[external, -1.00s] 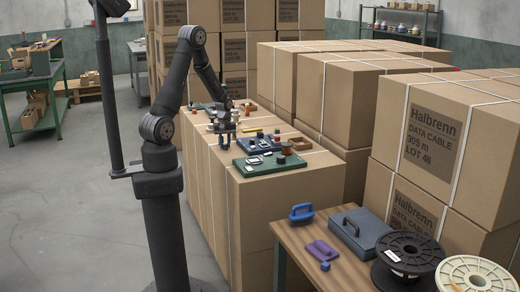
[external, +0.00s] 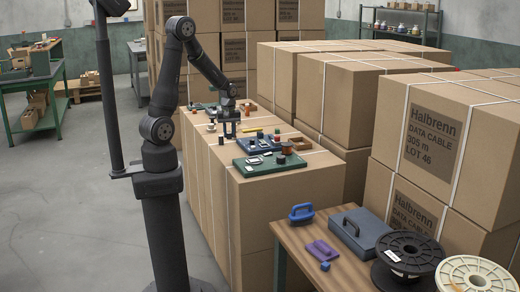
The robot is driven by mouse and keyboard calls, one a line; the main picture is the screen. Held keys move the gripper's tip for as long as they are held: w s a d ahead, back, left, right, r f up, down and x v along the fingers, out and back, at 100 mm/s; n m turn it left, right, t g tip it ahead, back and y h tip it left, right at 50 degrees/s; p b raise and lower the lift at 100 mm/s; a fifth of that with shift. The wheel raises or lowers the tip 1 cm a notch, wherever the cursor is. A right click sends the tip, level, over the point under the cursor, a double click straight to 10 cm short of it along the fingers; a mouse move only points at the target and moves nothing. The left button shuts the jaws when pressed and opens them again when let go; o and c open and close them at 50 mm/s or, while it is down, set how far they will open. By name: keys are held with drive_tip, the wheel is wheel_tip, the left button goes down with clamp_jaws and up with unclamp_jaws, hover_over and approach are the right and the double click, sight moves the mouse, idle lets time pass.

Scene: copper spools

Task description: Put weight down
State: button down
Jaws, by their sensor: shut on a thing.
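My gripper (external: 228,131) points down over the strapped cardboard boxes (external: 262,215) in the middle of the external view. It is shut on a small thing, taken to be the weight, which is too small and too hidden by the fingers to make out. I cannot tell whether the held thing touches the surface below. A green board (external: 246,170) with several small dark and light pieces lies in front of the gripper, on the near end of the box top.
Taller boxes (external: 340,98) stand to the right.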

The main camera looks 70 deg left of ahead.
drive_tip(key=d+r, duration=0.3)
drive_tip(key=d, duration=0.1)
drive_tip(key=w+a+r, duration=0.2)
drive_tip(key=w+a, duration=0.6)
drive_tip(key=a, duration=0.4)
drive_tip(key=w+a+r, duration=0.3)
drive_tip(key=w+a, duration=0.4)
drive_tip(key=a, duration=0.4)
drive_tip(key=a+f, duration=0.2)
drive_tip(key=a, duration=0.2)
drive_tip(key=s+a+f, duration=0.1)
drive_tip(key=a+f, duration=0.1)
drive_tip(key=a, duration=0.1)
drive_tip(key=s+a+f, duration=0.1)
drive_tip(key=a+f, duration=0.2)
drive_tip(key=a, duration=0.1)
drive_tip(key=shift+a+f, duration=0.1)
drive_tip(key=shift+a, duration=0.25)
drive_tip(key=shift+a+f, duration=0.1)
drive_tip(key=shift+a, duration=0.1)
drive_tip(key=shift+f, duration=2)
drive_tip(key=shift+f, duration=0.1)
drive_tip(key=c, duration=1.2)
unclamp_jaws()
